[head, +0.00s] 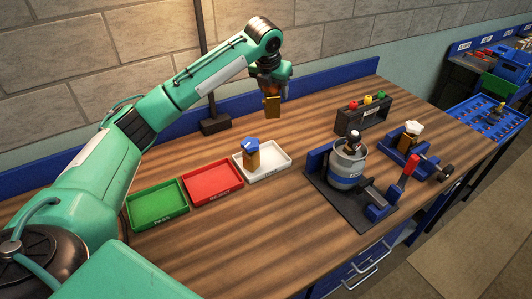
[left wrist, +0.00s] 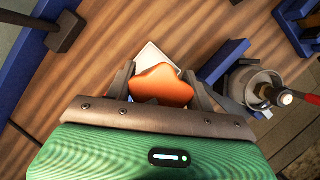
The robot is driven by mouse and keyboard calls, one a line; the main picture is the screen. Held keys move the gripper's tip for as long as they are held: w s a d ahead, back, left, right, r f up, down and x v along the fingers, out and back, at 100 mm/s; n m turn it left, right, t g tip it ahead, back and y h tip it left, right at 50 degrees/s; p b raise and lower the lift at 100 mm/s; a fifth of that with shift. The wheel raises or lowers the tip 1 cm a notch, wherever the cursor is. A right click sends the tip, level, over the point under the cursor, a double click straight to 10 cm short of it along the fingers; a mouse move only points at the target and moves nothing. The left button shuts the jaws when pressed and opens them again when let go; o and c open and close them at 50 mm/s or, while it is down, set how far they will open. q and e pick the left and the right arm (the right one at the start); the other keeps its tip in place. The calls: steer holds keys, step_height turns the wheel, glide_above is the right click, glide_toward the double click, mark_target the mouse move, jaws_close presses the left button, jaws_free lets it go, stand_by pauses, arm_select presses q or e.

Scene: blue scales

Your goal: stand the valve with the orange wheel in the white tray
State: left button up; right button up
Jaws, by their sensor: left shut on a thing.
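My left gripper (head: 270,85) is shut on the valve with the orange wheel and holds it in the air above the back of the bench. Its brass-coloured body (head: 272,106) hangs below the fingers in the head view. The orange wheel (left wrist: 162,86) shows between the fingers in the left wrist view and hides what lies beneath. The white tray (head: 276,167) lies on the bench, nearer the head camera than the held valve. A valve with a blue wheel (head: 252,155) stands upright in its left part; its right part is bare. My right gripper is not in view.
A red tray (head: 212,183) and a green tray (head: 157,205) lie left of the white one. A grey pot in a blue fixture (head: 348,165) stands to the right. A black post base (head: 214,126) is behind. A dark rack (head: 362,115) stands back right.

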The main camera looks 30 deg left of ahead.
arm_select(q)
step_height(320, 180, down, 19)
steer(key=p, duration=0.3)
steer(key=shift+r+p, duration=0.15)
steer(key=shift+p, duration=0.15)
steer(key=o, duration=1.4)
steer(key=b+v, duration=0.2)
steer(key=v, duration=1)
